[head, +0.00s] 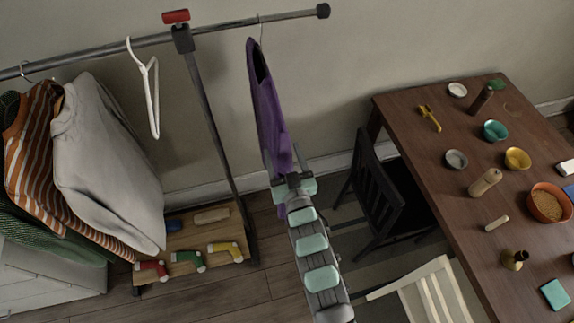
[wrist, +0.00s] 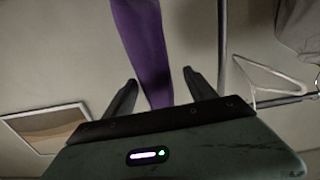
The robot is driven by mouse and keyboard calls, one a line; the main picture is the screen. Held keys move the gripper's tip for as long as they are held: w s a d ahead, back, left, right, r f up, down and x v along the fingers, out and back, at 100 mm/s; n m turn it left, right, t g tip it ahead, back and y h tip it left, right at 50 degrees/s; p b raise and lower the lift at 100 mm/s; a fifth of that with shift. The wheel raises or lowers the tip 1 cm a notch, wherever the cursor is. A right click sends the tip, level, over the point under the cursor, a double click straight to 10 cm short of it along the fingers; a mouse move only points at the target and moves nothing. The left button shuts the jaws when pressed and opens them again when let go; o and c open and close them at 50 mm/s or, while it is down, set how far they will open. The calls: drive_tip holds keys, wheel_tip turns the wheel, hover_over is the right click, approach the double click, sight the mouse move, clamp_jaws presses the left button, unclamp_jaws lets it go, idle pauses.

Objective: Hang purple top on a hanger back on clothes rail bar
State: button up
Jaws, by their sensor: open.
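The purple top (head: 265,105) hangs from a hanger whose wire hook (head: 260,28) is at the clothes rail bar (head: 225,27), near its right end, right of the upright post. My gripper (head: 290,172) is at the lower part of the purple top. In the wrist view the purple top (wrist: 143,50) runs down between the two spread fingers (wrist: 160,90), with gaps on both sides. The fingers are open. The lower end of the top is partly hidden by my gripper. Whether the hook bears fully on the bar is too small to tell.
An empty white hanger (head: 150,95) and several garments, among them a grey top (head: 105,160), hang on the left of the bar. A low wooden shelf (head: 215,222) holds socks. A black chair (head: 380,195) and a table (head: 445,170) with bowls stand at right.

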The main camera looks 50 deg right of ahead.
sight(268, 128)
drive_tip(key=shift+x, duration=1.85)
drive_tip(key=shift+c, duration=0.2)
clamp_jaws()
